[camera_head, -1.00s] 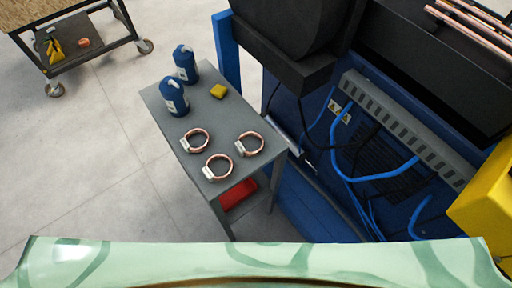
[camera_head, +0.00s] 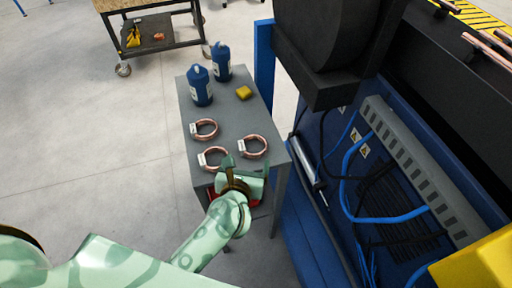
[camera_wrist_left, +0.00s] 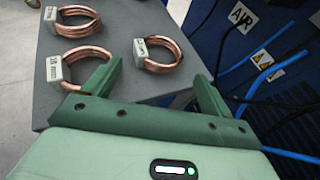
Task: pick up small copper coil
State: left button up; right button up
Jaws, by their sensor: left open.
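Three copper coils with white tags lie flat on a small grey table (camera_head: 232,110). One is at the left (camera_head: 214,135), one at the near left (camera_head: 214,149), one at the right (camera_head: 257,156). The left wrist view also shows the far-left coil (camera_wrist_left: 78,32), the near-left coil (camera_wrist_left: 97,52) and the right coil (camera_wrist_left: 161,69). They look close in size; I cannot tell which is the small one. My left gripper (camera_head: 246,168) is open and empty at the table's near edge, its fingers (camera_wrist_left: 155,80) apart, short of the right coil. My right gripper is out of view.
A blue machine (camera_head: 312,225) with hoses stands close at the right. A red object (camera_head: 216,196) shows under the table. A cart (camera_head: 165,48) is farther back.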

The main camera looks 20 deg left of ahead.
pick_arm(q)
send_near(256, 139)
jog(key=shift+b+x, duration=0.45)
jog(key=shift+x, duration=0.35)
jog(key=b+x, duration=0.1)
jog(key=x, duration=0.4)
jog(key=shift+f+b, duration=0.2)
jog(key=shift+b, duration=0.15)
jog(key=shift+r, duration=0.1)
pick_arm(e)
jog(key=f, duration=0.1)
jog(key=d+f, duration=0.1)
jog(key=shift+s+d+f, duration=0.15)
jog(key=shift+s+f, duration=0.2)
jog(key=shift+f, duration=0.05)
pick_arm(q)
jog(key=c, duration=0.8)
jog(key=shift+r, duration=0.1)
